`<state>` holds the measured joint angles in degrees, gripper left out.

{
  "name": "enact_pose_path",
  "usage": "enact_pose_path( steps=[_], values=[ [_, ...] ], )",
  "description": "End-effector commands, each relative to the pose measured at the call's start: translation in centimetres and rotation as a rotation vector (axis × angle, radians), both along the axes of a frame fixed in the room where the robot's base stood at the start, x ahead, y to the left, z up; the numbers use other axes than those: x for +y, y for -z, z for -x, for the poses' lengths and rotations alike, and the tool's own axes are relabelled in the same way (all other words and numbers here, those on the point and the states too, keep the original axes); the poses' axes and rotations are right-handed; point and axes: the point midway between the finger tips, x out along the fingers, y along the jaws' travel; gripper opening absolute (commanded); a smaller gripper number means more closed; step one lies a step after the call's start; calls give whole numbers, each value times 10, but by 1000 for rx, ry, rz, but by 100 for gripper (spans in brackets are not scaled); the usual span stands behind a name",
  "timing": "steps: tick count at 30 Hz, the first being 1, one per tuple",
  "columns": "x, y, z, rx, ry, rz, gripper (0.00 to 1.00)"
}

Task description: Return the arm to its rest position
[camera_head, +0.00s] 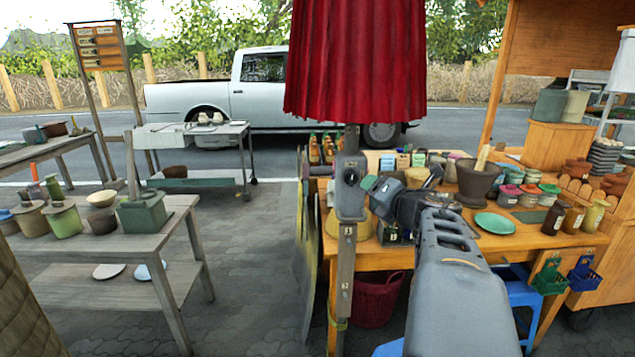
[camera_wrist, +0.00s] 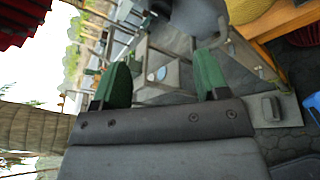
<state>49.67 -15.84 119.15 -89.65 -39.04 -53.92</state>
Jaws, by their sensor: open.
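My gripper (camera_head: 372,186) is at the end of my grey arm, raised in front of the wooden stall table, beside a grey post and below a red cloth canopy. In the wrist view my gripper (camera_wrist: 162,78) shows two green fingers spread apart, with nothing between them. The arm reaches up from the lower right and bends to the left at the wrist. A dark clay mortar (camera_head: 474,187) with a pale pestle stands upright on the table, to the right of my gripper and apart from it.
The stall table (camera_head: 520,240) holds jars, small bowls and a green plate (camera_head: 494,223). The grey post (camera_head: 347,240) and red canopy (camera_head: 355,60) are close to my gripper. A grey wooden table (camera_head: 90,250) with pots stands at left. Paving between the tables is clear.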

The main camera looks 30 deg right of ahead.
Motion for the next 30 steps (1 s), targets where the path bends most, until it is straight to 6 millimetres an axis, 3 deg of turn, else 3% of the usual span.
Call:
enact_pose_path(
  steps=[6, 10, 14, 17, 20, 24, 27, 30],
  values=[
    [-1, 0, 0, -3, 10, -21, 68],
    [-25, 0, 6, -50, 176, -162, 68],
    [-65, 19, 32, -191, 533, -509, 68],
    [-64, 44, 53, -305, 821, -869, 68],
    [-27, 82, 68, -339, 1092, -1242, 68],
    [66, 128, 86, -208, 1419, -1644, 68],
    [130, 143, 99, -45, 1570, -1789, 68],
    [185, 146, 111, 136, 1625, -1849, 68]
  ],
)
